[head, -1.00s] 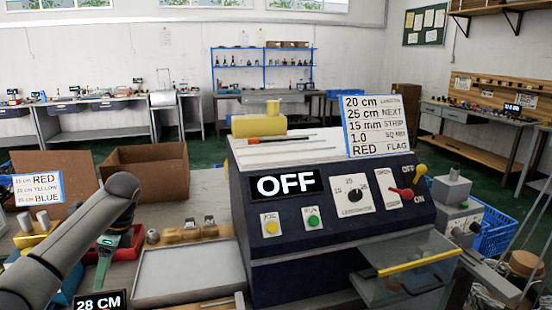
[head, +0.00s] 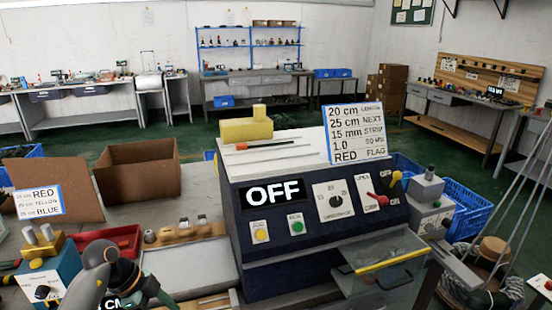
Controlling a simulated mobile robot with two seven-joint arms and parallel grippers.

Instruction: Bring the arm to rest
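My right arm and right gripper are out of view. No held object can be seen.
The dark blue machine (head: 290,215) reads OFF, with a clear guard (head: 385,262) at its front right. A cardboard box (head: 138,172), a red bin (head: 110,240) and a blue device (head: 50,280) stand left. A grey tray (head: 190,268) lies empty before the machine.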

